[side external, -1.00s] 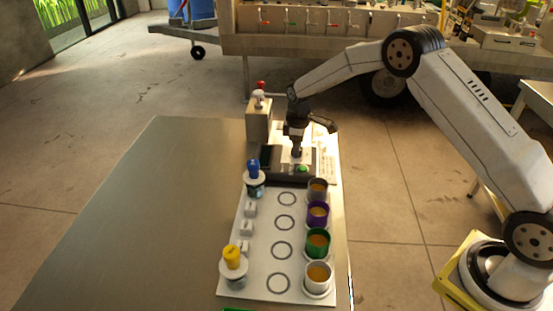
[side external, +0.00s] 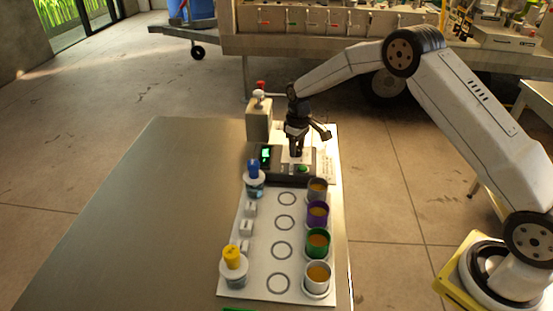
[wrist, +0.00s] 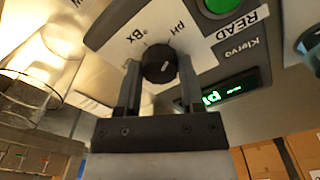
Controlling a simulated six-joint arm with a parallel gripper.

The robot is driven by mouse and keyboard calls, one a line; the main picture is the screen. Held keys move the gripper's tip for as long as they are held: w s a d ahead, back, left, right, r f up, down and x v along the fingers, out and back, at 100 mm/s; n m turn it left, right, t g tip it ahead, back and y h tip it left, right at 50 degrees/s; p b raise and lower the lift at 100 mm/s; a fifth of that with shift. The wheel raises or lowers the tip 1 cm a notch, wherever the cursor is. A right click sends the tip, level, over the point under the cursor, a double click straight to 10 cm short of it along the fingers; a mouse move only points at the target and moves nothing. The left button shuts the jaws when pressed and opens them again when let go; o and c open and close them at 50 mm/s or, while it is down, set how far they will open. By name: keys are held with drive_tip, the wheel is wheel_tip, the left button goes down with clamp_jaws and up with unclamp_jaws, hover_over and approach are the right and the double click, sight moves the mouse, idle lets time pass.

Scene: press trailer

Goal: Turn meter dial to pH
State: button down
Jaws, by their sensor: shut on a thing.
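The meter (side external: 282,165) is a dark box with a pale top at the far end of the white mat. Its black round dial (wrist: 158,64) sits between my gripper's two fingers in the wrist view, with a short white mark on it. The labels pH (wrist: 177,29) and Bx (wrist: 137,37) are printed beside the dial. My gripper (side external: 297,153) points down over the meter, shut on the dial.
The green READ button (wrist: 222,5) is close by. A blue-topped bottle (side external: 254,178) and a yellow-topped bottle (side external: 233,263) stand on the mat's left. Several colored cups (side external: 318,242) line its right. A beige box (side external: 258,122) stands behind the meter. The table's left is clear.

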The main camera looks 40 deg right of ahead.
sight(299, 151)
drive_tip(key=shift+c, duration=1.1)
unclamp_jaws()
drive_tip(key=shift+r, duration=0.2)
drive_tip(key=shift+r, duration=3.75)
drive_tip(key=shift+s, duration=0.1)
drive_tip(key=shift+s+a+r, duration=0.25)
drive_tip(key=shift+s+r, duration=0.05)
drive_tip(key=shift+s, duration=0.25)
drive_tip(key=s+a+m+t, duration=0.1)
drive_tip(key=s+a, duration=0.1)
drive_tip(key=s, duration=1.1)
drive_tip(key=s+a+m+t, duration=0.1)
drive_tip(key=s+a, duration=0.2)
drive_tip(key=s, duration=1.1)
drive_tip(key=shift+a+r+m+t, duration=0.15)
drive_tip(key=shift+r+m+t, duration=0.15)
drive_tip(key=shift+r+m, duration=0.1)
